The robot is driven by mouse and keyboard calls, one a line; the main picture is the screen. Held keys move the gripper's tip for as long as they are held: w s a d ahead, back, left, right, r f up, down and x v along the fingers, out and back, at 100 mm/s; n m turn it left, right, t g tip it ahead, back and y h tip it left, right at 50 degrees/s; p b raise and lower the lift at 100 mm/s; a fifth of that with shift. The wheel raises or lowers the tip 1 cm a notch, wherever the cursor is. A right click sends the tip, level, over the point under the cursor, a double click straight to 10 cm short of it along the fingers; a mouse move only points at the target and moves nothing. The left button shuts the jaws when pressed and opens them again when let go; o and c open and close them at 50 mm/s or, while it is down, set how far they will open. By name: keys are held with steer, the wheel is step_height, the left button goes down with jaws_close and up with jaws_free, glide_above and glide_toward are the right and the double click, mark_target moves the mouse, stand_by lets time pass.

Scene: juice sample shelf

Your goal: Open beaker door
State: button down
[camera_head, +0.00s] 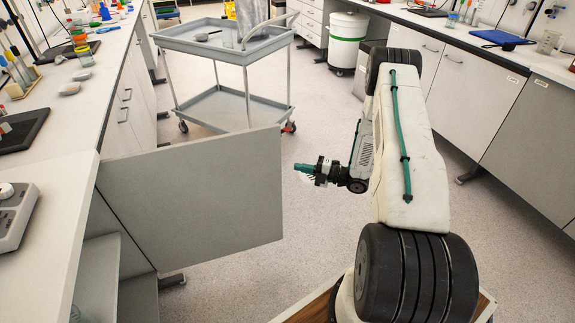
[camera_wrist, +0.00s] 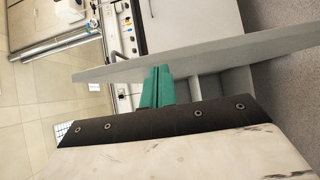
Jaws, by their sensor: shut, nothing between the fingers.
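The beaker door (camera_head: 195,198) is a grey cabinet door at the left in the head view, swung wide open and sticking out into the aisle. It also shows in the wrist view (camera_wrist: 215,55), beyond the fingers. My gripper (camera_head: 298,168) is just to the right of the door's free edge in the head view, with green fingers shut and empty. The fingers show together in the wrist view (camera_wrist: 158,85). I cannot tell whether they touch the door. The cabinet's inside (camera_head: 100,225) shows shelves behind the door, with glassware partly visible at the lower left.
A grey two-level trolley (camera_head: 240,100) stands behind the door. The left bench (camera_head: 60,130) carries instruments and lab items. A white bin (camera_head: 347,40) stands at the back. Cabinets (camera_head: 475,90) line the right side. The floor between the door and the right cabinets is clear around my arm.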

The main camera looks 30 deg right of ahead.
steer(key=shift+s+d, duration=0.45)
steer(key=shift+s, duration=0.15)
